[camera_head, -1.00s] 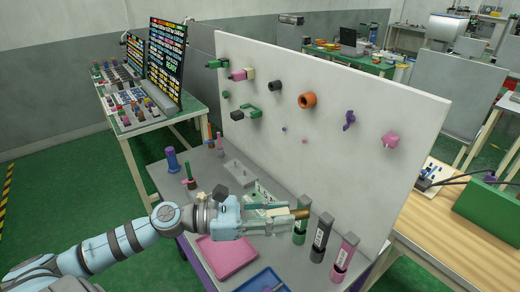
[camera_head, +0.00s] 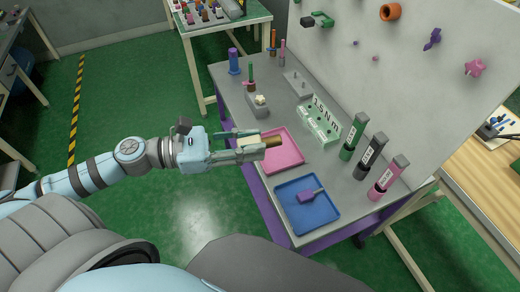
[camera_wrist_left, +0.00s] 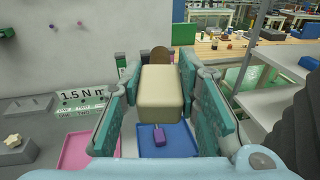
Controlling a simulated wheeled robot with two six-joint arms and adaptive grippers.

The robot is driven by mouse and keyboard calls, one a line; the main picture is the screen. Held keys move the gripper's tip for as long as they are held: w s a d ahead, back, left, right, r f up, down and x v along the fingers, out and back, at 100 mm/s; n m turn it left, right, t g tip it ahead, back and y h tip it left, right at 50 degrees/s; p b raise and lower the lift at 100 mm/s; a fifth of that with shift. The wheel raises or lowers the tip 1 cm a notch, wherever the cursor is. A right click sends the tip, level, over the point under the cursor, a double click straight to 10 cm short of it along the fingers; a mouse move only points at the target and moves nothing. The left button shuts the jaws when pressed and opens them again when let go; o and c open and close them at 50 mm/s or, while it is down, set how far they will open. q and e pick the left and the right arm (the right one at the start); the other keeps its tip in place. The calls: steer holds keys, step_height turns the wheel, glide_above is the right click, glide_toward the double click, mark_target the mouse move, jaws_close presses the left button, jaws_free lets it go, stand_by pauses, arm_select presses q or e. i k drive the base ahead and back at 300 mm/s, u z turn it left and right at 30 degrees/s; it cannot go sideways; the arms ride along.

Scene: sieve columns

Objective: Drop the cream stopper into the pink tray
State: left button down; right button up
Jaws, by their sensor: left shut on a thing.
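My left gripper (camera_head: 258,147) is shut on the cream stopper (camera_wrist_left: 161,88), a cream block with a brown round end (camera_head: 273,142) that points away from the hand. In the head view most of the cream part is hidden between the fingers. The pink tray (camera_head: 288,160) lies flat on the grey table, and the stopper's brown end overlaps its upper left part in the head view. The stopper is held above table height; the exact gap cannot be told. The pink tray (camera_wrist_left: 75,152) shows at lower left in the left wrist view. My right gripper is not in view.
A blue tray (camera_head: 320,220) with a purple paddle-like piece (camera_head: 308,196) lies beside the pink tray. Green, dark and pink columns (camera_head: 388,177) stand along the right. A pale green labelled rack (camera_head: 318,128) sits behind the pink tray. A white pegboard wall (camera_head: 430,85) rises behind.

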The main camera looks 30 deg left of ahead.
mark_target(278, 148)
steer(key=z, duration=1.75)
steer(key=k, duration=0.5)
steer(key=u, duration=1.35)
steer(key=i, duration=0.5)
